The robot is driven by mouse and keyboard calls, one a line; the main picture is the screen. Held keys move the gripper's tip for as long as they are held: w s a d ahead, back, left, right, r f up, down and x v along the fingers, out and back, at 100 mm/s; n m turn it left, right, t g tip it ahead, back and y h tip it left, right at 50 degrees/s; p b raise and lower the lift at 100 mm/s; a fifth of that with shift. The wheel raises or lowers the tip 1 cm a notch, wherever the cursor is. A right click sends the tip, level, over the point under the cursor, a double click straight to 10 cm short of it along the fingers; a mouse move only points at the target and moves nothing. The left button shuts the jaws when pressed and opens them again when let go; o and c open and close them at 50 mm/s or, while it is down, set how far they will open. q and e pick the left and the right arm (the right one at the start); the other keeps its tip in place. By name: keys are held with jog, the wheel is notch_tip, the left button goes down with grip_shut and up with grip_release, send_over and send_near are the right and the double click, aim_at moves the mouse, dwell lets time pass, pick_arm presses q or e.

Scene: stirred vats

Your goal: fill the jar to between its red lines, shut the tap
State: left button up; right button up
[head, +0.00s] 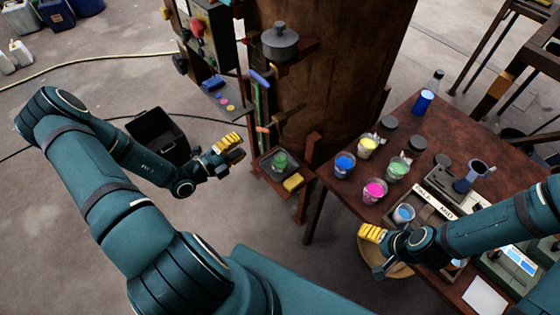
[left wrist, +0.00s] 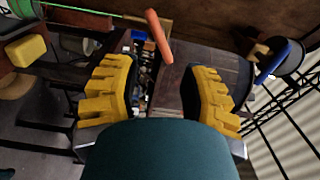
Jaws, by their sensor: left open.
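A clear jar with green in its lower part (head: 280,161) stands on a small shelf (head: 268,176) at the rusty vat's foot. Its red lines and exact level are too small to read. An orange handle (head: 262,129) and a blue handle (head: 260,78) are on the vat's front above the jar; the orange one (left wrist: 158,36) and blue one (left wrist: 272,62) also show in the left wrist view. My left gripper (head: 228,150) is open and empty, left of the jar, apart from it. My right gripper (head: 372,241) is over the right table's front edge; its jaw gap is unclear.
A yellow sponge (head: 293,182) lies beside the jar. A lidded pot (head: 280,40) stands on a bracket above. A control box (head: 207,35) is at upper left and a black bin (head: 158,135) on the floor. The right table holds several paint cups (head: 375,190).

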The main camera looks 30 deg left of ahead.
aim_at(269, 126)
pick_arm(q)
jog(key=shift+o, duration=0.6)
jog(key=w+d+n, duration=0.1)
jog(key=w+n, duration=0.1)
jog(key=w, duration=0.1)
jog(key=w+d+n+t, duration=0.1)
jog(key=w+d+n, duration=0.1)
jog(key=w, duration=0.2)
jog(key=w+d+n+t+h, duration=0.1)
jog(key=w+n, duration=0.1)
jog(key=w, duration=0.1)
jog(key=shift+w+d+r, duration=0.15)
jog(key=shift+w+d, duration=0.15)
jog(key=shift+w, duration=0.05)
grip_shut()
